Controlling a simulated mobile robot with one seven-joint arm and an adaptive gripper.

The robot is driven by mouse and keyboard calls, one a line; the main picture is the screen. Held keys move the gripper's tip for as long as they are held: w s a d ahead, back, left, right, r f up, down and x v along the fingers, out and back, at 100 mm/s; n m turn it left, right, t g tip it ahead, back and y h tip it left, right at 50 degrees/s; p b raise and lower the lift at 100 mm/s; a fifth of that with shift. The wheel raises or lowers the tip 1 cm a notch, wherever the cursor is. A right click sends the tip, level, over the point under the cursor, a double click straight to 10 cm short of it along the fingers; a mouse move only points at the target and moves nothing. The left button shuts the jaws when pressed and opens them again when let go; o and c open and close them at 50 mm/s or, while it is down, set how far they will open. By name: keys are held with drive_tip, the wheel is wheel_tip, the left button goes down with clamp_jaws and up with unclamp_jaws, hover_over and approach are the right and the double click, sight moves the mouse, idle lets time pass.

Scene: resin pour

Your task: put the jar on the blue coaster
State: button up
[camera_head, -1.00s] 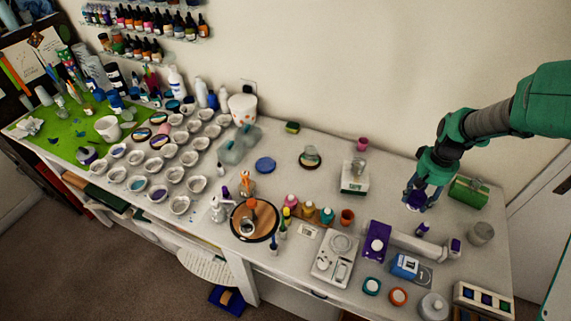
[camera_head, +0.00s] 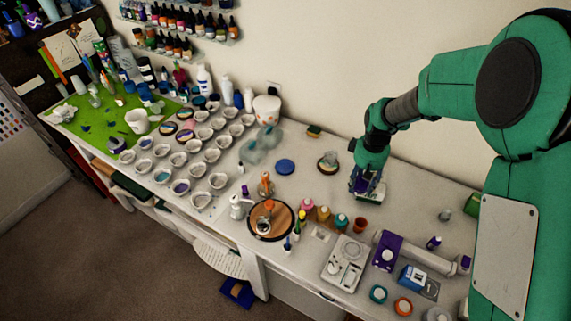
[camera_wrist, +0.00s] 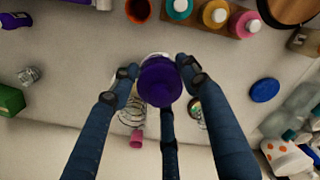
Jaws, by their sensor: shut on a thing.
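My gripper (camera_wrist: 157,72) is shut on a jar with a purple lid (camera_wrist: 160,85). The fingers sit on either side of the lid in the wrist view. The blue coaster (camera_head: 285,167) lies flat and bare on the table to the left of my gripper. It also shows at the right of the wrist view (camera_wrist: 264,90), apart from the jar.
A round dish with a glass on it (camera_head: 328,163) stands between the coaster and my gripper. A wooden turntable (camera_head: 285,222), several bottles in a rack (camera_head: 323,213) and an orange cup (camera_head: 360,225) are nearer the front. Clear containers (camera_head: 254,152) stand left of the coaster.

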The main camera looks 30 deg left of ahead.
drive_tip(key=s+a+n+p, duration=0.2)
drive_tip(key=s+a+n, duration=0.25)
drive_tip(key=a, duration=0.65)
drive_tip(key=s+a+n+p, duration=0.25)
drive_tip(key=s+a, duration=0.35)
drive_tip(key=a, duration=0.5)
drive_tip(key=shift+w+d+f+b, duration=0.1)
drive_tip(key=shift+w+f+b, duration=0.1)
drive_tip(key=shift+f, duration=1.2)
drive_tip(key=shift+w+f+b, duration=0.15)
drive_tip(key=shift+w+f, duration=0.05)
drive_tip(key=shift+f, duration=1.15)
drive_tip(key=shift+w, duration=0.1)
drive_tip(key=w+a, duration=0.3)
drive_tip(key=w+a+f+p, duration=0.1)
drive_tip(key=w+a, duration=0.7)
drive_tip(key=shift+w+f, duration=0.25)
